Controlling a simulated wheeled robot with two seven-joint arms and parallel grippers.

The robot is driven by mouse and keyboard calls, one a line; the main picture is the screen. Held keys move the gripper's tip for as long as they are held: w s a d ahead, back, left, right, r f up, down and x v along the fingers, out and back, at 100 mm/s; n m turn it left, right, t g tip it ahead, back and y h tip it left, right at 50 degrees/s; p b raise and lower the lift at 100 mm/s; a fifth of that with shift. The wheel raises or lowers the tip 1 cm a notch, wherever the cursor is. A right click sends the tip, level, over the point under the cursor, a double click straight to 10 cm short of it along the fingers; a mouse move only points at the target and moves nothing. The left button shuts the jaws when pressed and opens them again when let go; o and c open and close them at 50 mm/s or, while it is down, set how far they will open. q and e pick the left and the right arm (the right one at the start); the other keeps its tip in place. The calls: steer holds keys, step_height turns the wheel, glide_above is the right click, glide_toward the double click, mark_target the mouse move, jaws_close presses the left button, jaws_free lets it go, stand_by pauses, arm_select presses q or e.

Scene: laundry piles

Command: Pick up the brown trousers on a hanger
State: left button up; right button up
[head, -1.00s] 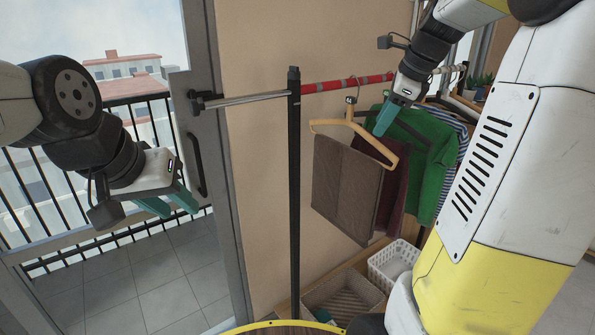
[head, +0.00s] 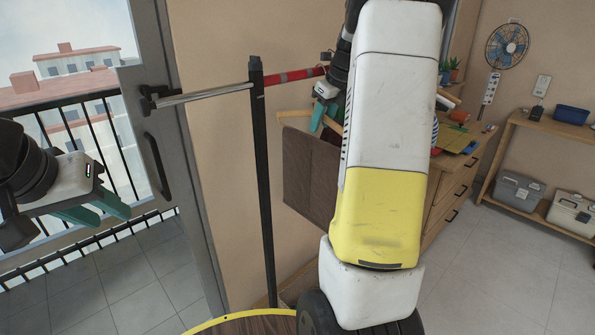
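The brown trousers (head: 309,172) hang from a wooden hanger (head: 293,114) below the red-striped part of a rail. My own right arm hides their right side and much of the hanger. My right gripper (head: 322,118) has teal fingers beside the hanger's upper part, just above the trousers. I cannot tell whether it touches the hanger or how far its fingers are apart. My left gripper (head: 110,216) is at the far left, away from the trousers, with its two teal fingers apart and nothing between them.
A black post (head: 262,185) holds the rail (head: 290,76) just left of the trousers. A glass door frame (head: 165,150) and balcony railing lie at the left. A wooden dresser (head: 455,195) and a shelf (head: 545,205) with boxes stand at the right. Grey floor there is open.

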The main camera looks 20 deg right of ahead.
steer(key=shift+f, duration=0.2)
jaws_close()
steer(key=shift+r, duration=0.1)
stand_by(1.2)
